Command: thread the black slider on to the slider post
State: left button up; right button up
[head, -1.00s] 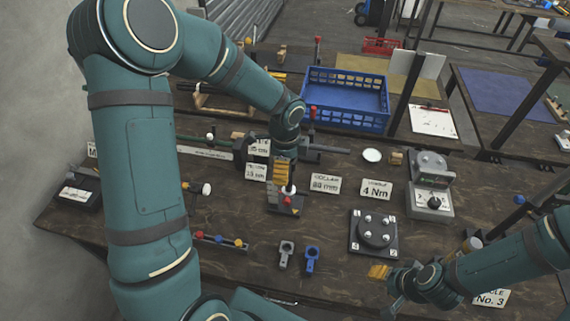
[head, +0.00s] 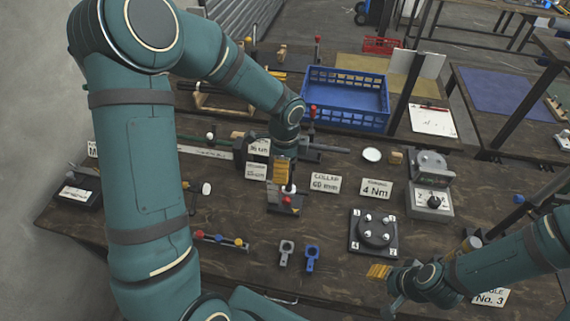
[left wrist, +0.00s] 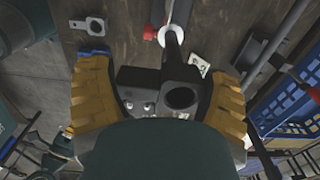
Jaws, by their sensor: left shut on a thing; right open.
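My left gripper (head: 284,180) points down over the black base (head: 290,209) with its red part (head: 287,200), in the middle of the bench. In the left wrist view its yellow fingers (left wrist: 158,95) are shut on the black slider (left wrist: 140,78), a dark block with a round hole facing the camera. A pale ring (left wrist: 171,35) and a thin silver rod (left wrist: 181,10) show just beyond the slider. I cannot tell whether the slider is around the slider post or only in line with it. My right gripper (head: 380,273) is open and empty at the front right.
A grey bracket (head: 287,252) and a blue bracket (head: 312,257) lie in front. A round fixture (head: 375,231) and a dial unit (head: 431,190) stand to the right. Label cards (head: 325,183) stand close beside the left gripper. A blue crate (head: 345,98) is behind.

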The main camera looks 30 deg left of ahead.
aim_at(372, 288)
pick_arm(q)
jog(key=shift+f+b, duration=2.25)
jog(key=shift+f, duration=0.7)
pick_arm(e)
jog(key=shift+a+f, duration=0.1)
jog(key=shift+f, duration=2.4)
pick_arm(q)
jog(key=shift+f+b, duration=0.4)
jog(key=shift+f, duration=0.15)
pick_arm(e)
jog(key=shift+s+f, duration=0.1)
jog(key=shift+f, duration=0.35)
pick_arm(q)
jog(key=o, duration=0.8)
jog(key=shift+c, duration=0.2)
pick_arm(e)
jog(key=shift+s, duration=0.1)
